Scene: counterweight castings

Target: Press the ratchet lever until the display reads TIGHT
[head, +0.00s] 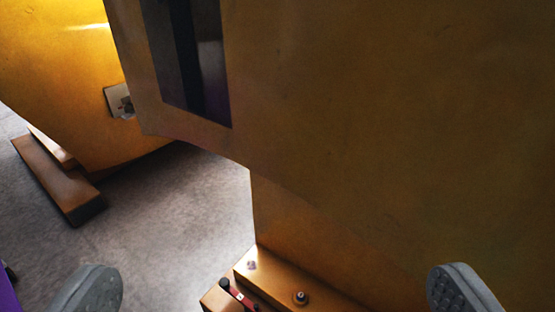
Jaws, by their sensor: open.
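My gripper (277,288) is open, with one grey ribbed fingertip at the lower left and the other at the lower right. Nothing is between them that I can see it touching. A small red bar with a black round end (238,294) lies on an orange-brown ledge (262,274) at the bottom edge, between the fingertips in the picture. It may be the ratchet lever, but it is cut off by the frame and I cannot tell. No display with readable text is in view.
A large yellow casting (390,110) fills the right, with a dark slot (190,60). A second yellow casting (60,90) with a small plate stands at left near a brown block (58,182). A round bolt (300,298) sits on the ledge. Grey floor (170,220) lies open between.

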